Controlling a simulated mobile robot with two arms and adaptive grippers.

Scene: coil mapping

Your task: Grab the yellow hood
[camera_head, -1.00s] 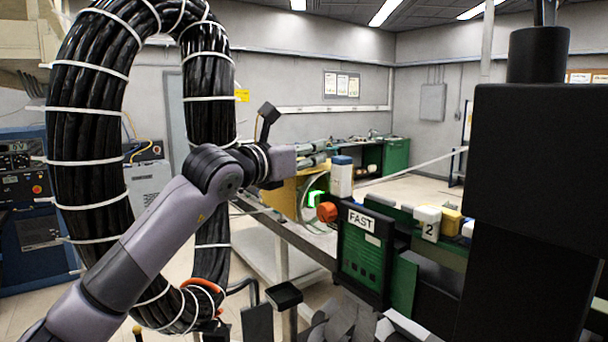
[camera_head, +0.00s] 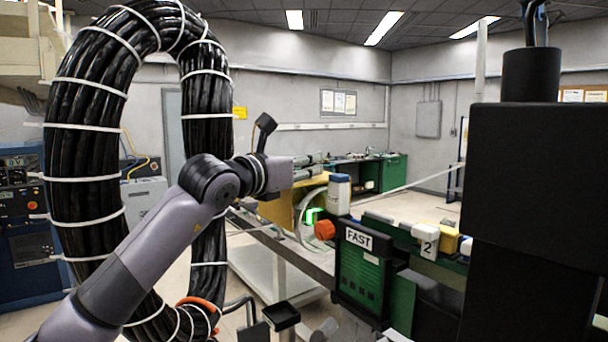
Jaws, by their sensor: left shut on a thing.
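The yellow hood (camera_head: 283,207) shows in the head view as a yellow panel with a pale rounded rim, near the middle of the picture. My left arm comes in from the lower left, and its gripper (camera_head: 314,168) is at the hood's upper edge. The left gripper is shut on the hood, though the contact is small and partly hidden. A bright green light or patch (camera_head: 312,216) shows by the hood's rim. My right gripper is not in view.
A thick black cable coil with white ties (camera_head: 85,150) stands at the left. A green and black unit labelled FAST (camera_head: 362,272), an orange knob (camera_head: 324,230) and a white-and-blue block (camera_head: 339,193) are close right of the hood. A large black block (camera_head: 535,170) fills the right.

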